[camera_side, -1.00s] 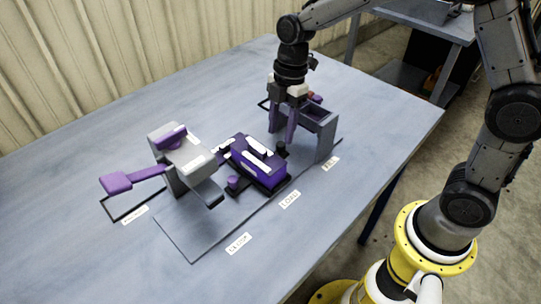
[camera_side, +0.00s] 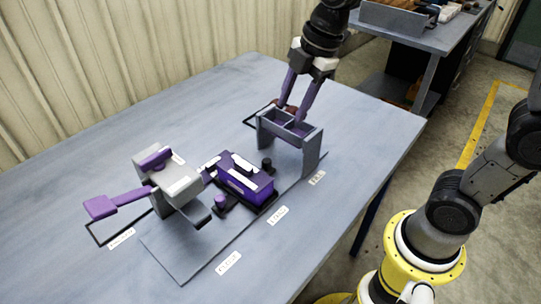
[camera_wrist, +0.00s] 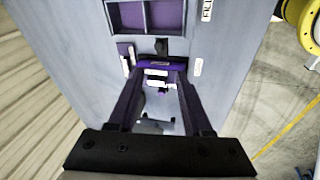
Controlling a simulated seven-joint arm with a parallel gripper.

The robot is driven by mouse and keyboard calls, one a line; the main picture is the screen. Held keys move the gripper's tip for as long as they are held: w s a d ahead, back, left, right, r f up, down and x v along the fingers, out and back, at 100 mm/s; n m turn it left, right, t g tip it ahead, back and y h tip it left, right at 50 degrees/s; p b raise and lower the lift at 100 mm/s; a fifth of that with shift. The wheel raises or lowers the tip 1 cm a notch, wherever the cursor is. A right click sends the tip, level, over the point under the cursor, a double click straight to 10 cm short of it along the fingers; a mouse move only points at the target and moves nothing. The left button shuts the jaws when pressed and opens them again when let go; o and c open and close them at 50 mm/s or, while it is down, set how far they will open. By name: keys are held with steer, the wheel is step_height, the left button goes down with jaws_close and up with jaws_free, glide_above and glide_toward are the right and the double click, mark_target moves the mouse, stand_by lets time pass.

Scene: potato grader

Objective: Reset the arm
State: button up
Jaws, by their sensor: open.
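My gripper (camera_side: 292,110) is open, its two purple fingers pointing down just above the far side of a grey stand (camera_side: 311,160) in the side view. I cannot tell whether a fingertip touches it. In the wrist view my gripper (camera_wrist: 158,75) has its fingers spread with nothing held between them. A purple block unit (camera_side: 262,185) with white strips sits on the grey base plate, left of the stand and apart from the gripper. A grey machine (camera_side: 166,193) with a purple lever (camera_side: 117,201) stands further left.
The stand's top tray (camera_wrist: 108,18) has two compartments. A small reddish-brown thing (camera_side: 291,108) shows behind it. Printed labels (camera_side: 278,215) lie along the front edge of the base plate (camera_side: 180,270). The table is clear at the back left. A second bench (camera_side: 420,40) stands behind.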

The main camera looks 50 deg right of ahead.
steer(key=s+d+m+t, duration=0.1)
steer(key=s+d+m, duration=0.1)
steer(key=s+m, duration=0.6)
steer(key=s+d+f+m+t+h, duration=0.1)
steer(key=s+d+m, duration=0.1)
steer(key=s+m, duration=0.6)
steer(key=shift+s+d+m+t+h, duration=0.3)
steer(key=shift+s+d+t, duration=0.1)
steer(key=shift+s, duration=0.2)
